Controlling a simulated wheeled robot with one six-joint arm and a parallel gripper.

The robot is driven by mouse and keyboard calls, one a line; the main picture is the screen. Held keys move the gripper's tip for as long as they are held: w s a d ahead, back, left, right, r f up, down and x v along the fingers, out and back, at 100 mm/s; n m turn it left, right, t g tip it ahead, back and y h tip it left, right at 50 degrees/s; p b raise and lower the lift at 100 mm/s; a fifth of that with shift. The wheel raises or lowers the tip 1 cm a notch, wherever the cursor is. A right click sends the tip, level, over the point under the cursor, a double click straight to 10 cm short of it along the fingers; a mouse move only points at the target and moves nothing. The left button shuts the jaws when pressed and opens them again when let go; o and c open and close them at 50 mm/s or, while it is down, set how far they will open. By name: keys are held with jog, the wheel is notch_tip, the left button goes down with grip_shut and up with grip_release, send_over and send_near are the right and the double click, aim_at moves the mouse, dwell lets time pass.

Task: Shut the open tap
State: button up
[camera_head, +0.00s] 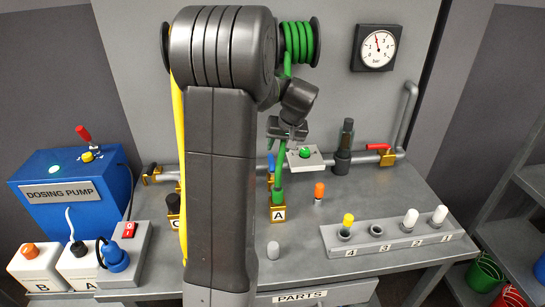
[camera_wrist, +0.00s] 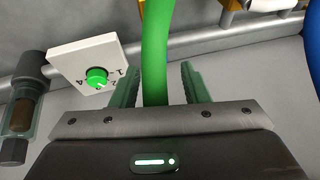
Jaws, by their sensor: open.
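A tap with a red lever (camera_head: 378,147) and brass body sits on the grey pipe at the back right; its lever lies roughly along the pipe. A blue lever (camera_head: 271,163) stands near the middle, partly hidden by my arm; a blue shape (camera_wrist: 314,40) shows at the wrist view's right edge. My gripper (camera_head: 287,132) is above the bench near the middle. In the wrist view my gripper (camera_wrist: 158,82) is open, with the green hose (camera_wrist: 156,45) passing between or just beyond its fingers.
A white plate with a green knob (camera_wrist: 97,77) is left of the fingers in the wrist view. The green hose drops to block A (camera_head: 278,213). A numbered rack (camera_head: 385,247) stands front right. The dosing pump (camera_head: 70,190) is at left. My arm hides the bench middle.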

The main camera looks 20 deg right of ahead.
aim_at(272, 161)
jog(key=p+x, duration=0.1)
jog(key=x, duration=0.7)
jog(key=shift+w+f, duration=0.15)
jog(key=shift+f, duration=0.25)
grip_shut()
